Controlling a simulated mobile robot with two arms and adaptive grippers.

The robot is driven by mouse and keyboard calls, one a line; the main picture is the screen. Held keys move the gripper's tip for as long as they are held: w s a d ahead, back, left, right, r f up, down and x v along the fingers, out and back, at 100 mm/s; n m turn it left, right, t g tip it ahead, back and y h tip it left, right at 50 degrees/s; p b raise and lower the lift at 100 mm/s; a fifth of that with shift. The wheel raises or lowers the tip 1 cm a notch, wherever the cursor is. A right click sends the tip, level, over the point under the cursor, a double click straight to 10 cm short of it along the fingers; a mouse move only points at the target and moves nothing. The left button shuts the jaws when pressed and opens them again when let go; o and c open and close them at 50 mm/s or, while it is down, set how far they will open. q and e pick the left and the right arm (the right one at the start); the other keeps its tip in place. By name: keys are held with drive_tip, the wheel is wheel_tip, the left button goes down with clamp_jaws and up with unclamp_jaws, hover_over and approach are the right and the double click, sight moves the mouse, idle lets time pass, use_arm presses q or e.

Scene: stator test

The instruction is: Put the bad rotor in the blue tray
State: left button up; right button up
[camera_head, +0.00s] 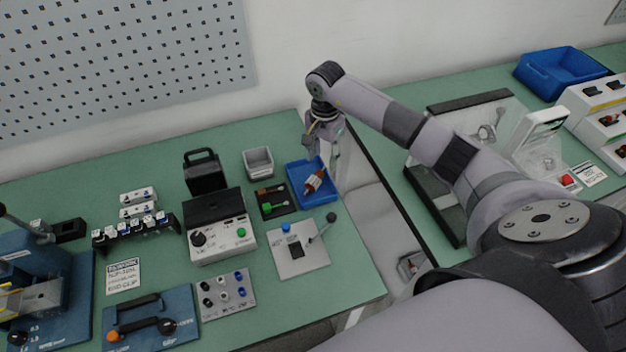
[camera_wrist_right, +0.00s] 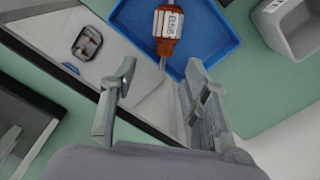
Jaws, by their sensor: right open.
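The rotor (camera_head: 314,181), orange-brown with a pale label band and a metal shaft, lies tilted in the blue tray (camera_head: 297,170) at the right end of the left bench. In the right wrist view the rotor (camera_wrist_right: 167,27) lies on the floor of the blue tray (camera_wrist_right: 228,42), its shaft pointing toward my gripper. My right gripper (camera_head: 325,150) is above the tray's back edge. In the wrist view the right gripper (camera_wrist_right: 158,85) has its fingers spread, with nothing between them, apart from the rotor. My left gripper is not in view.
A grey bin (camera_head: 258,162) stands left of the tray, beside a small dark tray (camera_head: 272,200). A test unit (camera_head: 220,240) and a plate with a lever (camera_head: 298,248) stand nearer. A gap separates the two benches. Another blue bin (camera_head: 560,72) is far right.

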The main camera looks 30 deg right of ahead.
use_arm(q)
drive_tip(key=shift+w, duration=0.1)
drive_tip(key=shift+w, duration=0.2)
use_arm(e)
wheel_tip(320, 180, up, 12)
idle(0.3)
drive_tip(key=shift+f, duration=0.1)
idle(0.4)
